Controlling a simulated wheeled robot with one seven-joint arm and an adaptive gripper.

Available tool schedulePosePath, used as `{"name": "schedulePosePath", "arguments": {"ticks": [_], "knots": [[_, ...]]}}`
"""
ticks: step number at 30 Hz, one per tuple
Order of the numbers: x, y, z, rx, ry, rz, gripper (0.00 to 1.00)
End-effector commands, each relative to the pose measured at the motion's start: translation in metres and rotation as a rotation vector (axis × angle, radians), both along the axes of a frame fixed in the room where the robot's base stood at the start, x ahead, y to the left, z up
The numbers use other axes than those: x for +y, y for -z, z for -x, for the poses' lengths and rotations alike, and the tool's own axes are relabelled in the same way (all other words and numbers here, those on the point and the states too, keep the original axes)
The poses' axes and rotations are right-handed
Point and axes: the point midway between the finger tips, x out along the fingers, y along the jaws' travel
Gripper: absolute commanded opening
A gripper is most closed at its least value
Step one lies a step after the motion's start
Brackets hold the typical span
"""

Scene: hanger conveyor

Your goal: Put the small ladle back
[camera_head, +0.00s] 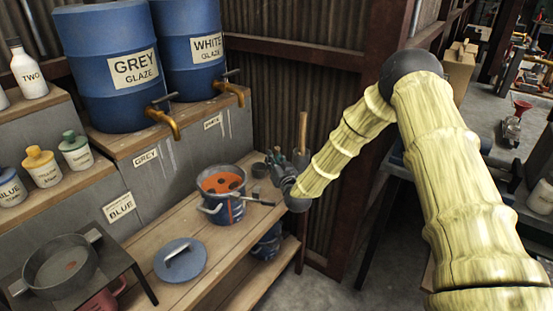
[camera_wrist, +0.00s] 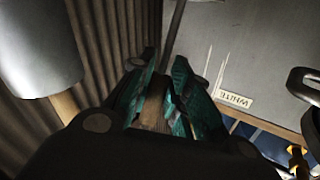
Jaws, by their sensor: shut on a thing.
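My gripper (camera_head: 275,162) is at the back right end of the wooden bench, close to the corrugated wall. In the wrist view, my gripper (camera_wrist: 160,90) has its green-padded fingers closed around a wooden handle (camera_wrist: 152,108). A thin grey rod (camera_wrist: 173,38) runs on from this handle, apparently the small ladle's stem. The ladle's bowl lies outside the wrist view. In the head view my gripper and arm hide most of the ladle. A blue bucket (camera_head: 226,211) of orange glaze stands left of my gripper.
A grey tool with an upright wooden handle (camera_head: 302,132) stands close right of my gripper. Its grey cylinder (camera_wrist: 35,45) fills the wrist view's upper left. A blue lid (camera_head: 180,262) and a grey pan (camera_head: 60,265) are at left. Blue glaze drums (camera_head: 110,75) with brass taps stand behind.

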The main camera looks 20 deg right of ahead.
Motion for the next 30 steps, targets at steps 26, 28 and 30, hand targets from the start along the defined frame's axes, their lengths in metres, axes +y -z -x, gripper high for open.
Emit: {"name": "schedulePosePath", "arguments": {"ticks": [26,28,30], "knots": [[0.000,-0.002,0.000,0.000,0.000,0.000,0.40],[0.000,0.000,0.006,0.002,-0.001,0.000,0.40],[-0.001,0.001,0.015,0.003,-0.002,0.001,0.40]]}}
